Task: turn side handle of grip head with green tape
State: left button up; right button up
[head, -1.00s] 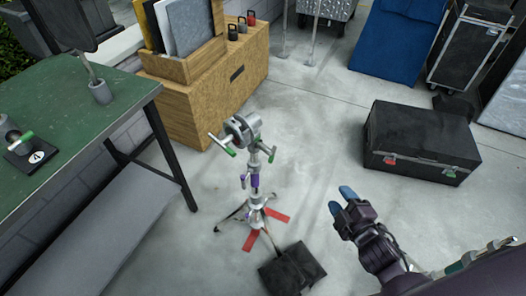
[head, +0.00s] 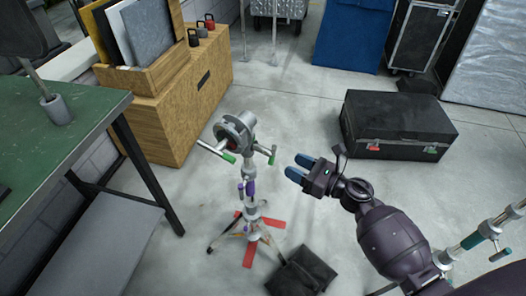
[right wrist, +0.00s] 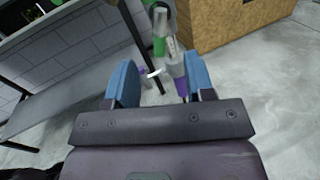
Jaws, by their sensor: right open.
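The grip head (head: 234,130) is a silver round clamp on top of an upright stand (head: 251,205). In the right wrist view, a green-taped handle (right wrist: 159,46) and purple-marked stand parts (right wrist: 176,68) show beyond and between the blue fingers. My left gripper is not in view.
A green-topped table (head: 60,135) stands on the left. A wooden cabinet (head: 190,105) is behind the stand. A black case (head: 397,120) lies at the right. A dark sandbag (head: 302,272) lies by the stand's legs. Another stand (head: 480,238) is at lower right.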

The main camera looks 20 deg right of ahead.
aim_at(273, 155)
jog(key=x, duration=0.9)
jog(key=shift+w+a, duration=0.45)
jog(key=shift+w, duration=0.1)
grip_shut()
